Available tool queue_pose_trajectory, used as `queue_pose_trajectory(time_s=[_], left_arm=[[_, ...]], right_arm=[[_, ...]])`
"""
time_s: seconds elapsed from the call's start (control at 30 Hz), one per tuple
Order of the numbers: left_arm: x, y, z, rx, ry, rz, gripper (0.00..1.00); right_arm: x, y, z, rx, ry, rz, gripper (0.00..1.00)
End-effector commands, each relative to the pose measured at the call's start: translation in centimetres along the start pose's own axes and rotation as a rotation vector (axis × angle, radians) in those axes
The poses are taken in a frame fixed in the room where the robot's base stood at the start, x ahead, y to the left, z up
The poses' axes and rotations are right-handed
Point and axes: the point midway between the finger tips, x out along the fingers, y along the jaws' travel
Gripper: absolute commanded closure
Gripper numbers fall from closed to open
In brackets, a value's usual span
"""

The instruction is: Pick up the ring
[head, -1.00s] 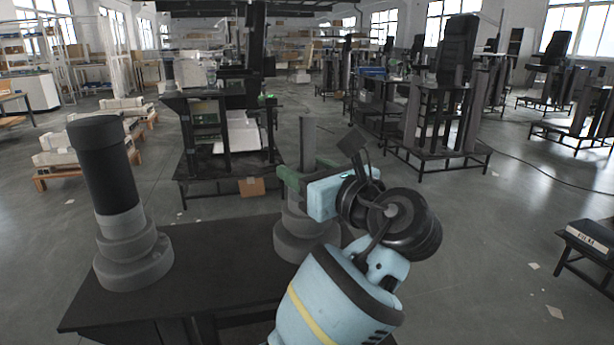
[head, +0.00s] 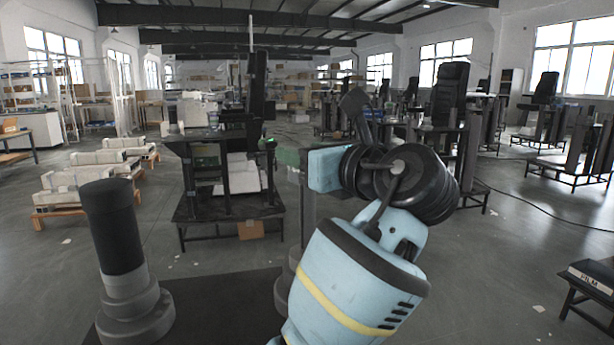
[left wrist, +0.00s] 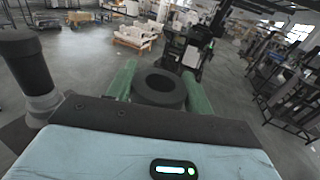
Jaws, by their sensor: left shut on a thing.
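My left gripper (left wrist: 160,88) has green fingers closed on both sides of a dark grey ring (left wrist: 158,80), which lies flat between them in the left wrist view. No post shows through the ring's hole. In the head view the green fingers (head: 289,157) are partly behind my blue wrist, which hides most of the ring. A grey post (head: 308,205) stands below the gripper, with wide grey rings (head: 284,293) at its foot, mostly hidden by my arm. Whether the ring is clear of the post's top cannot be told. My right gripper is not in view.
A second post with a black upper part (head: 112,230) stands at left on stepped grey rings (head: 135,318). Both posts are on a dark table (head: 225,300). Beyond are a black workstation (head: 225,205), pallets (head: 70,203) and open floor.

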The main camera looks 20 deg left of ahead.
Motion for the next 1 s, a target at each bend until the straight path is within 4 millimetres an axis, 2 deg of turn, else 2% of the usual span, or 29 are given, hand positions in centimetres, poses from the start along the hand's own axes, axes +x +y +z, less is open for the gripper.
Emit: queue_pose_trajectory(time_s=[0.03, 0.2, 0.4, 0.83, 1.0], left_arm=[[-0.1, 0.0, 1.1, -0.004, -0.003, -0.001, 0.78], [-0.1, 0.0, 3.2, -0.004, -0.003, -0.001, 0.78], [0.0, 0.0, 4.7, -0.001, -0.001, -0.001, 0.78], [0.0, 0.0, 5.0, -0.001, -0.001, -0.001, 0.78], [0.1, 0.1, 4.3, -0.001, -0.001, -0.012, 0.78]], right_arm=[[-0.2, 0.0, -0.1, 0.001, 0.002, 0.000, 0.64], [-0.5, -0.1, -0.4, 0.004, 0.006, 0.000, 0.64], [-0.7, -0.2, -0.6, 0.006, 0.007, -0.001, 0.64], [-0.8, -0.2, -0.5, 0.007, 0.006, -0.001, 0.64], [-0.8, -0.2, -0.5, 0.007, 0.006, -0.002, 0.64]])
